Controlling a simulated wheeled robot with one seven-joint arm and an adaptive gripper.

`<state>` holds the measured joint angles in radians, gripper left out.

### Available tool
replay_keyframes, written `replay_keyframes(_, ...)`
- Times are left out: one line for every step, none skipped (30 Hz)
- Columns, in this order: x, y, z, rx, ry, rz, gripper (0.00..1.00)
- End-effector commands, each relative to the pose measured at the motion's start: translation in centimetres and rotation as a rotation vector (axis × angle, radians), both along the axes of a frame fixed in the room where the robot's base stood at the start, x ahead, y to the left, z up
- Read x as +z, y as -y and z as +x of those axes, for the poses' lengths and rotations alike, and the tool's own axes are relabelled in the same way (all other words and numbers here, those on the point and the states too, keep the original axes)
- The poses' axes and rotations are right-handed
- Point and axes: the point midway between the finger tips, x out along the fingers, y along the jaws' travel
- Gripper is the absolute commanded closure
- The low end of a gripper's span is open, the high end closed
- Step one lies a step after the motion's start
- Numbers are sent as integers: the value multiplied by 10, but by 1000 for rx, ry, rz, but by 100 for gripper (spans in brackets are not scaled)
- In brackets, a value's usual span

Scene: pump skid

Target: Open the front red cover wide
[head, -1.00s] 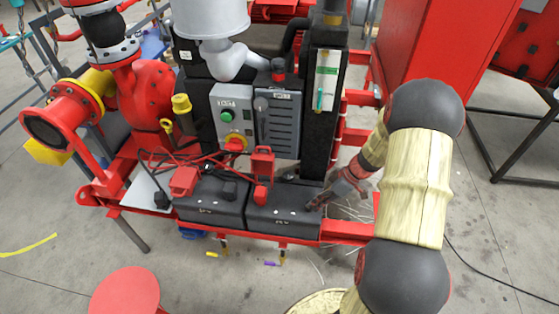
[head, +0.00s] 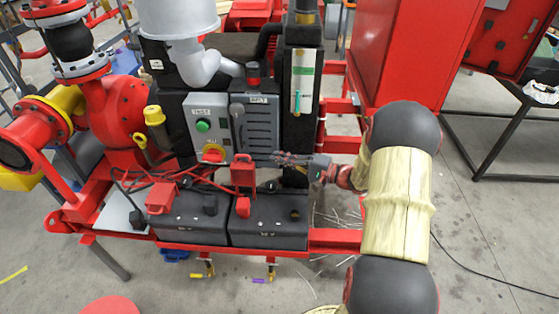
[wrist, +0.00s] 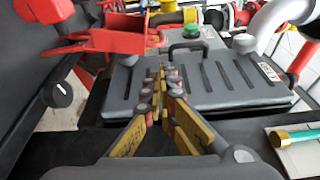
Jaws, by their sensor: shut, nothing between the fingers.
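Red covers sit around the black batteries' tops. One red cover (head: 243,173) stands upright at the back, between the batteries, and a smaller red piece (head: 243,206) is just in front of it. Another red cover (head: 161,198) is on the left battery. I cannot tell for sure which is the front cover, or how far any is open. In the wrist view, a red cover (wrist: 108,38) with a flat arm is at upper left, beyond the fingertips. My gripper (head: 278,158) is shut and empty, above the right battery's back edge and apart from the covers.
The right battery (head: 270,228) is below my gripper. A grey louvred panel (head: 254,125) with a handle is close behind; it also shows ahead in the wrist view (wrist: 235,85). A black post (head: 298,120) stands behind. Red cables (head: 200,178) cross the left battery.

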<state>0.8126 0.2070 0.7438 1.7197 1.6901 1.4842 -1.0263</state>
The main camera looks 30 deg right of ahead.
Motion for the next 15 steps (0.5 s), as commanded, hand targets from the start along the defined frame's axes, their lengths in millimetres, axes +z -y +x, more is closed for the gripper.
replay_keyframes(-2, -7, 8, 5, 1, -2, 100)
replay_keyframes(-3, -10, 13, 4, 1, -3, 100)
replay_keyframes(-3, -15, 18, 5, 1, -3, 100)
replay_keyframes(-3, -17, 23, 5, 1, -3, 100)
replay_keyframes(-3, -20, 27, 4, 1, -3, 100)
replay_keyframes(-3, -24, 32, 4, 0, -3, 100)
replay_keyframes(-4, -26, 35, 4, 0, -3, 100)
replay_keyframes(-4, -29, 39, 3, 0, -3, 100)
replay_keyframes(-4, -31, 43, 3, 0, -3, 100)
replay_keyframes(-3, -33, 46, 3, 0, -3, 100)
replay_keyframes(-3, -35, 48, 3, 0, -3, 100)
replay_keyframes(-3, -36, 51, 3, 0, -3, 100)
replay_keyframes(-3, -37, 53, 2, 0, -3, 100)
replay_keyframes(-3, -38, 54, 2, 0, -3, 100)
replay_keyframes(-3, -39, 55, 1, 0, -3, 100)
